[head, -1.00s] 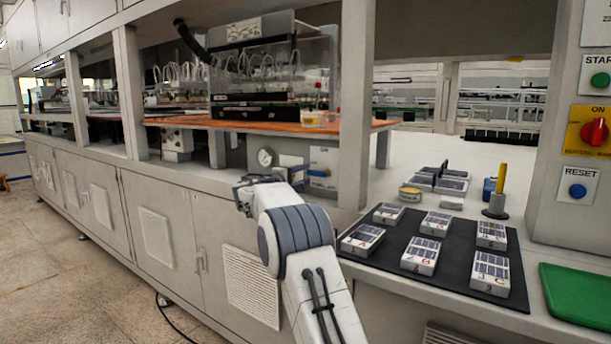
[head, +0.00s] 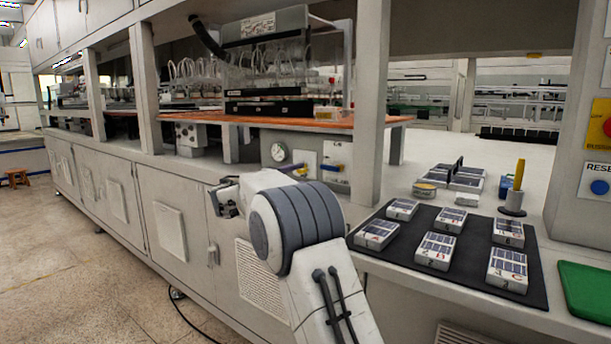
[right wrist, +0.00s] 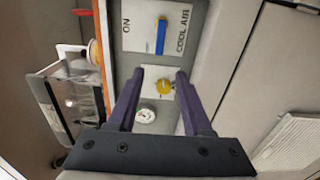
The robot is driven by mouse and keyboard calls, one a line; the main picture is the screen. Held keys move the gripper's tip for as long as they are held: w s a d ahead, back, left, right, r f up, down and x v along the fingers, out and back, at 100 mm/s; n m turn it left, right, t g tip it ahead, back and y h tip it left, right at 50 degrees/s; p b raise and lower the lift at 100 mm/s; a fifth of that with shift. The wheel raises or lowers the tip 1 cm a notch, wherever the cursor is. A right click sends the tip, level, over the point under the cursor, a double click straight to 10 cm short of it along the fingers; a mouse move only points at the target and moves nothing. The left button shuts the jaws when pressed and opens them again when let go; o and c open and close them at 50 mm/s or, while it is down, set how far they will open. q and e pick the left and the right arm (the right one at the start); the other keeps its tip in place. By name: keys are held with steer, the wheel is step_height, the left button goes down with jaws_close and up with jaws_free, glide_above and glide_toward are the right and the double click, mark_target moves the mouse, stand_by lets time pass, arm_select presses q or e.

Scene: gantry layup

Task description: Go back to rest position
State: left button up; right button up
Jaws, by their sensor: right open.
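My right gripper (head: 223,198) is in front of the machine's cabinet doors in the head view, left of my folded right arm. Its two fingers (right wrist: 160,74) stand apart in the right wrist view, with nothing held between them. Beyond the fingers are a yellow knob (right wrist: 164,87), a round gauge (right wrist: 145,114) and a blue handle on the COOL AIR plate (right wrist: 160,37). My left gripper is in neither view.
A black mat (head: 463,267) with several labelled panel blocks lies on the counter at right. A green tray (head: 586,290) is at the right edge. An orange shelf (head: 290,122) and a post (head: 370,105) stand behind my arm.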

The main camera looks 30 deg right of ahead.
steer(key=shift+s+a, duration=0.15)
steer(key=shift+a, duration=0.05)
stand_by(0.4)
